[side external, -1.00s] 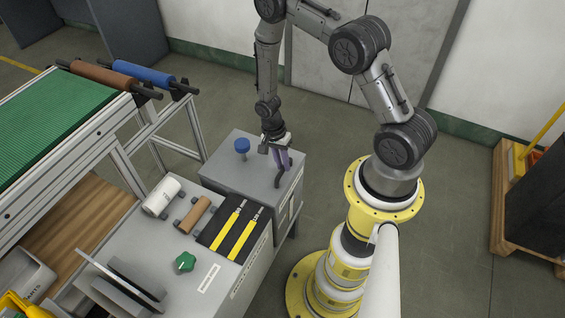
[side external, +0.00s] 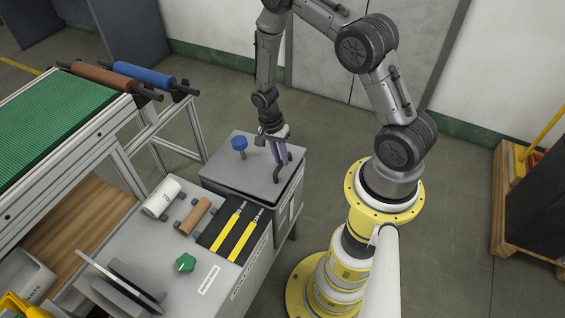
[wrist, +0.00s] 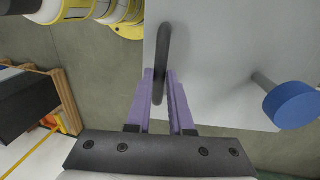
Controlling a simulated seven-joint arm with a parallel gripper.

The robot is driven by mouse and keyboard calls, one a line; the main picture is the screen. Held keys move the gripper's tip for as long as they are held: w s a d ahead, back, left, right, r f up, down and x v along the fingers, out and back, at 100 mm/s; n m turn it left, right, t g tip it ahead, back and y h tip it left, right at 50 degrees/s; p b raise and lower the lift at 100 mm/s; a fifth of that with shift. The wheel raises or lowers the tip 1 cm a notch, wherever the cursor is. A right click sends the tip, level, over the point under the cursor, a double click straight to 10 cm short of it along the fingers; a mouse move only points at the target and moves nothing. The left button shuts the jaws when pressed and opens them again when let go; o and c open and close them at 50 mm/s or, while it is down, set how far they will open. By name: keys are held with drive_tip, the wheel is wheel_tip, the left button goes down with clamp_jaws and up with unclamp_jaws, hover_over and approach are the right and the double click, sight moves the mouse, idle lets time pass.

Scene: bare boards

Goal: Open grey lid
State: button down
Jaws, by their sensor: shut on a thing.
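The grey lid (side external: 228,170) lies over a grey box beside the workbench, with a dark gap showing under its edge, so it looks slightly raised and tilted. A dark curved handle (side external: 278,178) stands on its right part; it also shows in the wrist view (wrist: 164,45). My gripper (side external: 280,159) has its purple fingers on the handle. In the wrist view my gripper (wrist: 159,80) is shut with one finger on each side of the handle. A blue knob (side external: 239,143) stands on the lid's far left, and at the right in the wrist view (wrist: 292,104).
The workbench in front holds a white roll (side external: 162,197), a brown roll (side external: 195,216), yellow strips (side external: 228,230) and a green knob (side external: 185,263). A green conveyor (side external: 60,118) stands at the left. The floor behind the box is clear.

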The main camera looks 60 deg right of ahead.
drive_tip(key=w+r, duration=1)
drive_tip(key=r, duration=0.2)
drive_tip(key=w+r, duration=0.2)
drive_tip(key=w, duration=0.7)
drive_tip(key=w+r, duration=0.2)
drive_tip(key=w, duration=0.7)
drive_tip(key=shift+w+d+r, duration=0.2)
drive_tip(key=shift+w+r, duration=0.2)
drive_tip(key=c, duration=1.1)
unclamp_jaws()
drive_tip(key=o, duration=0.3)
drive_tip(key=shift+w+a+r, duration=0.1)
drive_tip(key=shift+r, duration=0.2)
